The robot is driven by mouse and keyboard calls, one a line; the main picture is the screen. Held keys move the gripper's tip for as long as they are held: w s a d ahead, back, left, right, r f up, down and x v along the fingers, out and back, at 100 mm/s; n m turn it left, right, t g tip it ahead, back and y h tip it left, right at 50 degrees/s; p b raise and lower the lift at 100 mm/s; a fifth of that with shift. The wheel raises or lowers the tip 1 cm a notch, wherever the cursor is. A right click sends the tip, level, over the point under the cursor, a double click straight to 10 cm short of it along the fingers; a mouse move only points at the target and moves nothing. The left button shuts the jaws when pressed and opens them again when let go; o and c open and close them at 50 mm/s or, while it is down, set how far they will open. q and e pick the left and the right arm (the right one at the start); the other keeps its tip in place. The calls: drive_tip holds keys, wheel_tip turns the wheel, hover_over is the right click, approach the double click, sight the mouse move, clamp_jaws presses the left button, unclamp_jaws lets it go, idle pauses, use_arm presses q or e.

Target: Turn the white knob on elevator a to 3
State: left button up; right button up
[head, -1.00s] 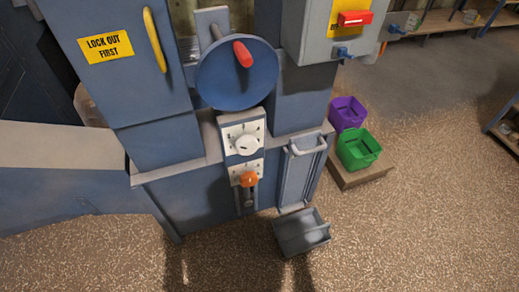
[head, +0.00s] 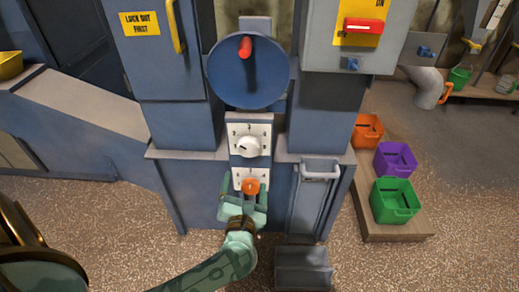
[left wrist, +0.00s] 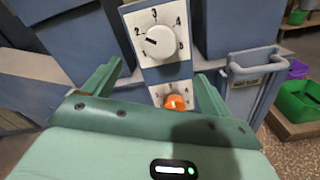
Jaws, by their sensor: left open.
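The white knob (head: 248,146) sits on a white dial plate on the blue elevator's front, below the big blue wheel. In the left wrist view the white knob (left wrist: 160,42) has a dark mark pointing left, near the 2; the 3 is at the top of the dial. An orange knob (head: 251,187) is on a second plate just below. My left gripper (head: 243,184) is open and empty in front of the panel, below the white knob. Its fingers (left wrist: 158,71) appear either side of the lower plate, apart from the white knob. My right gripper is out of view.
The blue wheel (head: 247,73) with a red handle is above the dial. A grey box with a red switch (head: 363,26) is at upper right. A handled chute door (head: 311,199) is right of the panel. Orange, purple (head: 395,160) and green (head: 395,200) bins stand farther right.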

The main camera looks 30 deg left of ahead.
use_arm(q)
drive_tip(key=b, duration=0.2)
approach(249, 150)
drive_tip(key=x, duration=0.3)
drive_tip(key=b+x, duration=0.2)
drive_tip(key=x, duration=0.5)
drive_tip(key=shift+w+a, duration=0.15)
drive_tip(key=shift+w, duration=0.2)
drive_tip(key=shift+w+a+r, duration=0.1)
drive_tip(key=shift+w+a, duration=0.05)
drive_tip(key=shift+w, duration=0.1)
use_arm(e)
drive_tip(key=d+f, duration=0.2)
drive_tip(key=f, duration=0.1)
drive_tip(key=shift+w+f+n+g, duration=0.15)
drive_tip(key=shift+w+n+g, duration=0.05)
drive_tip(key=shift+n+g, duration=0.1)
use_arm(q)
drive_tip(key=c, duration=1)
